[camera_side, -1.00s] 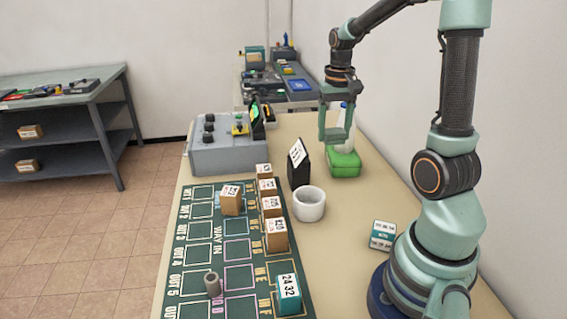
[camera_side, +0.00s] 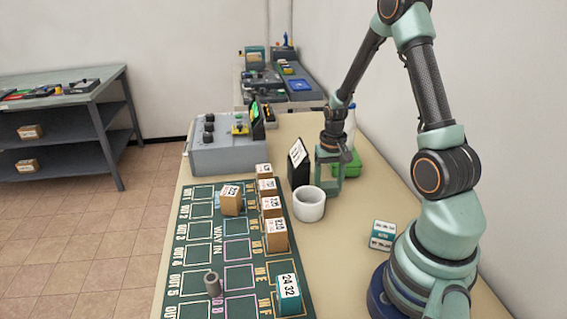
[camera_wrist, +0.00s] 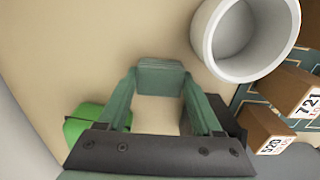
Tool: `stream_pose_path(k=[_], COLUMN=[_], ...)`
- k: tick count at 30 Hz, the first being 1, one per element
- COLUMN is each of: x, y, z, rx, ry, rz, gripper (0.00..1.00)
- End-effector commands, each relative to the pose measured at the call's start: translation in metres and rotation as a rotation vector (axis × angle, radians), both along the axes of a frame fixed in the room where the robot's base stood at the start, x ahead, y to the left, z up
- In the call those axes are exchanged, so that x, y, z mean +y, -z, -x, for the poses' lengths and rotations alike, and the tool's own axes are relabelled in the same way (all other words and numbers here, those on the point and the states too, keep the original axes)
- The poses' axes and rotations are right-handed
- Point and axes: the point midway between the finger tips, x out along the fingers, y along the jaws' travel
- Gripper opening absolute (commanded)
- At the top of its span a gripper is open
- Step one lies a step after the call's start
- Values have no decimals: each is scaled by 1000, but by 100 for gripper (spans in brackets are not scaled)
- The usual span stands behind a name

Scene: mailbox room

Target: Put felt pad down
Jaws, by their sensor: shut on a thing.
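My gripper (camera_side: 329,188) is low over the table, right beside the white cup (camera_side: 309,204). In the wrist view its two fingers (camera_wrist: 161,85) are shut on a small grey-green block (camera_wrist: 160,78) with rounded corners, which looks like the felt pad. Its colour is close to that of the fingers. In the side view the pad is hard to tell from the fingertips, and I cannot tell whether it touches the table.
A green block (camera_side: 352,168) stands behind my gripper, near a white bottle (camera_side: 351,118). A black stand with a white card (camera_side: 297,160) is left. Parcels stand on the green mat (camera_side: 237,250). Bare table (camera_side: 345,240) lies towards my base.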

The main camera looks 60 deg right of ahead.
Motion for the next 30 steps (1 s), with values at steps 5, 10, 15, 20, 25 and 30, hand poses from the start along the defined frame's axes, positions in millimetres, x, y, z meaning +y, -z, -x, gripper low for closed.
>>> stream_pose_path(k=[5, 10, 15, 20, 25, 30], x=[0, 0, 0, 0, 0, -1], y=[4, 4, 7, 6, 6, -6], z=[0, 0, 0, 0, 0, -1], rx=[-1, -1, 0, 0, -1, -4], ry=[0, 0, 0, 0, 0, 0], rz=[1, 1, 0, 0, 1, 2], gripper=[15, 15, 94, 97, 97, 97])
